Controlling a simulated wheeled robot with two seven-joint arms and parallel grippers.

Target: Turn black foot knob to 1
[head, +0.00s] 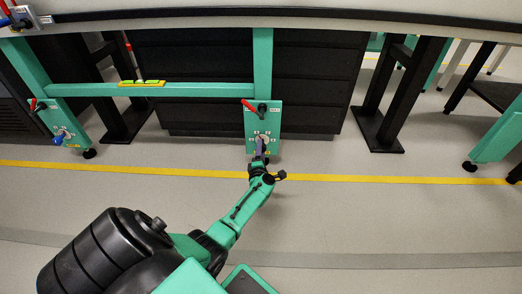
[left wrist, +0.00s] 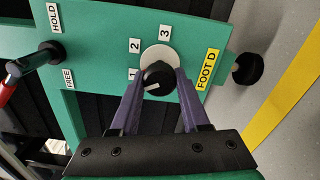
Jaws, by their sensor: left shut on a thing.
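The black foot knob (left wrist: 157,77) sits on a pale round dial on the green FOOT D plate (left wrist: 100,32). Labels 1, 2 and 3 stand around the dial. A small white mark shows on the lower part of the knob; I cannot tell exactly which number it points at. My left gripper (left wrist: 157,88) has its purple fingers on both sides of the knob and is shut on it. In the head view my left gripper (head: 260,148) reaches the lower part of the plate (head: 275,120) and covers the knob. My right gripper is not in view.
A red-handled lever (head: 249,105) is above the knob, beside HOLD and FREE labels (left wrist: 54,18). Another green plate with a blue knob (head: 58,140) is at the left. Black bench legs (head: 385,110) stand at the right. The floor along the yellow line (head: 400,180) is clear.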

